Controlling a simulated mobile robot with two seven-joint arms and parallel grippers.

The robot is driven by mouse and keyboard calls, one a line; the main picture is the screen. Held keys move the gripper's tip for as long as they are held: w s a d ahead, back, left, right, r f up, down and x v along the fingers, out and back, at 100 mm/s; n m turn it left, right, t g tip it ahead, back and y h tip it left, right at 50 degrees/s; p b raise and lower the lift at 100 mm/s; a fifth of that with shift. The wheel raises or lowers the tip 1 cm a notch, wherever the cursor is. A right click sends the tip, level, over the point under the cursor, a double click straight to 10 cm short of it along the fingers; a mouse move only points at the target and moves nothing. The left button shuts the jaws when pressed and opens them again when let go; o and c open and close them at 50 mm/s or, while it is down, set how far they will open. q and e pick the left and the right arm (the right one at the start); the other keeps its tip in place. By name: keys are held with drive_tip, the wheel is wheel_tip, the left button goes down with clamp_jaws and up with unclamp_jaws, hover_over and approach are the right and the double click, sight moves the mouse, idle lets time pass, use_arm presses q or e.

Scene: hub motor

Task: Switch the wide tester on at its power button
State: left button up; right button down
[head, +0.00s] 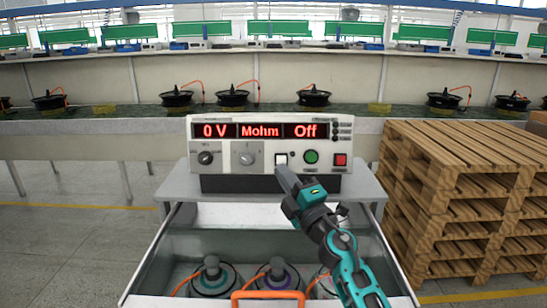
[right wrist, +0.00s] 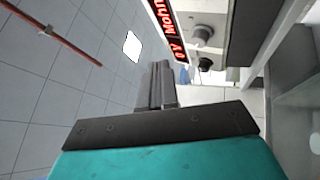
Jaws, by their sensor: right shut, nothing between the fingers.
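The wide tester (head: 264,186) stands on a light shelf facing me, its red display reading "0 V", "Mohm" and "Off". Its front has two knobs, a white square switch (head: 281,159), a round green button (head: 311,157) and a red square button (head: 340,160). My right gripper (head: 281,171) is shut and empty, its tip just below the white switch; I cannot tell whether it touches. In the right wrist view the shut fingers (right wrist: 158,85) point up beside the tester's front (right wrist: 206,18), where the display and knobs show. My left gripper is not in view.
Stacked wooden pallets (head: 450,190) stand at the right. Behind runs a long bench (head: 130,125) with more motors. Floor at the left is free.

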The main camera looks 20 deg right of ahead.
sight(281, 160)
idle(0.3)
drive_tip(key=w+d+f+b, duration=0.2)
drive_tip(key=w+d+b, duration=0.1)
drive_tip(key=w+b, duration=0.3)
drive_tip(key=shift+w+d, duration=0.35)
drive_tip(key=shift+w, duration=0.45)
drive_tip(key=shift+w+f, duration=0.1)
idle(1.5)
drive_tip(key=shift+w+d+b, duration=0.2)
drive_tip(key=shift+w+b, duration=0.1)
drive_tip(key=shift+b, duration=0.1)
